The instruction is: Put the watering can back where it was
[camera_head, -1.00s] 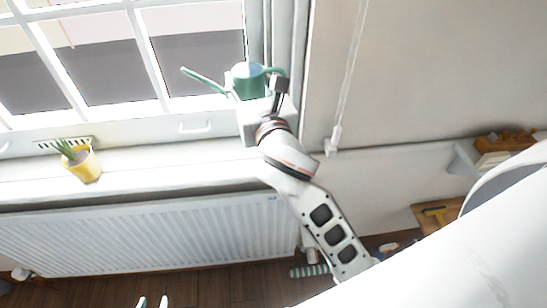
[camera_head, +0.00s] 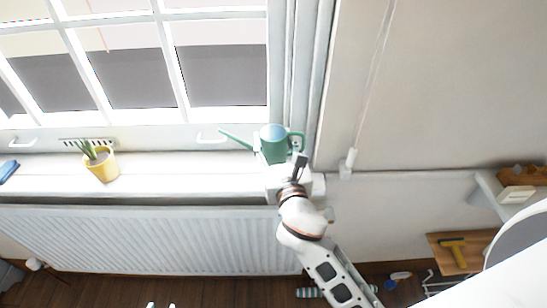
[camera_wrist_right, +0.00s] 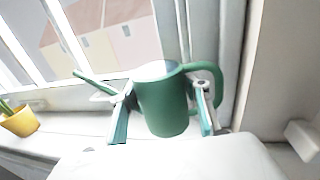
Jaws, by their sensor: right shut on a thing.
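In the right wrist view the can (camera_wrist_right: 165,107) sits between the two fingers of the right gripper (camera_wrist_right: 163,118). I cannot tell whether its base touches the sill. Only the two fingertips of my left gripper (camera_head: 161,305) show at the bottom edge, apart with nothing visible between them.
A yellow pot with a plant (camera_head: 102,166) and a blue object (camera_head: 9,170) stand further left on the sill. A radiator (camera_head: 150,238) is below. A blind cord (camera_head: 370,90) hangs on the right wall. A wooden surface with a yellow-handled tool (camera_head: 453,250) is at lower right.

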